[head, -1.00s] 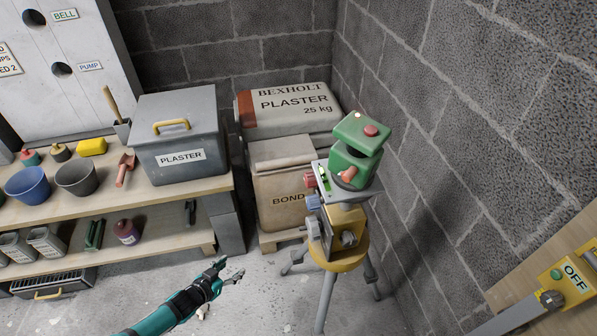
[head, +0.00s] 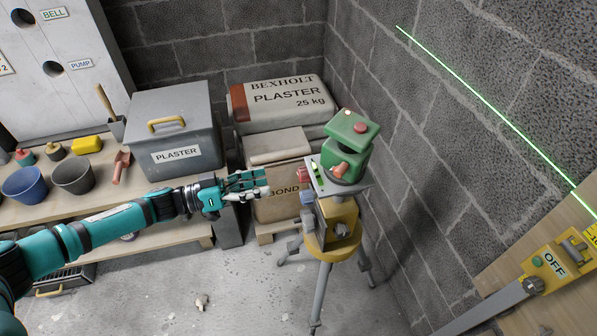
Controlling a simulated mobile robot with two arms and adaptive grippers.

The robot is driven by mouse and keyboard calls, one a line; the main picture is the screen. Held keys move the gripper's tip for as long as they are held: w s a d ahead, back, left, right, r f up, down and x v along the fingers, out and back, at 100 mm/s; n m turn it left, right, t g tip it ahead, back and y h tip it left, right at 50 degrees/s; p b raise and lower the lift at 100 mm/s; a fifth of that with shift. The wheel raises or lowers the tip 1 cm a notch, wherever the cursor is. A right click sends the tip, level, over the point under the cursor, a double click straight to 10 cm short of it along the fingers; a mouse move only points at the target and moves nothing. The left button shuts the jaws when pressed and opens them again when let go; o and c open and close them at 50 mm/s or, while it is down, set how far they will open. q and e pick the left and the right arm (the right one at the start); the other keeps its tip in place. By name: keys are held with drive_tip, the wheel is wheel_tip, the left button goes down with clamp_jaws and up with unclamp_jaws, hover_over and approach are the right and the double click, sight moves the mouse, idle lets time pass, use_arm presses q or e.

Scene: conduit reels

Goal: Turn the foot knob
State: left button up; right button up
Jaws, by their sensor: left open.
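A green laser level (head: 345,150) with a red top button and an orange-red knob (head: 345,171) stands on a grey plate (head: 325,188) above a yellow tripod head (head: 333,225). I cannot tell which one is the foot knob. My left gripper (head: 264,184) is open and empty, left of the red and blue knobs, pointing at them with a small gap. My right gripper is out of view.
A green laser line (head: 500,122) slants across the right block wall. Plaster bags (head: 282,103) are stacked behind the tripod (head: 322,295). A bench with a grey plaster bin (head: 170,125) and buckets is at left. A yellow OFF panel (head: 550,265) is at right.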

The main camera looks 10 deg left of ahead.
sight(299, 176)
use_arm(q)
drive_tip(key=p+x, duration=0.1)
drive_tip(key=x, duration=0.8)
drive_tip(key=shift+w+d, duration=0.2)
drive_tip(key=shift+d, duration=0.1)
drive_tip(key=shift+c, duration=0.3)
clamp_jaws()
drive_tip(key=shift+m, duration=0.3)
drive_tip(key=m, duration=0.3)
drive_tip(key=shift+f+m+b, duration=0.1)
drive_tip(key=shift+m+b, duration=0.2)
drive_tip(key=shift+b, duration=0.05)
drive_tip(key=shift+m+b, duration=0.55)
drive_tip(key=shift+m, duration=1.65)
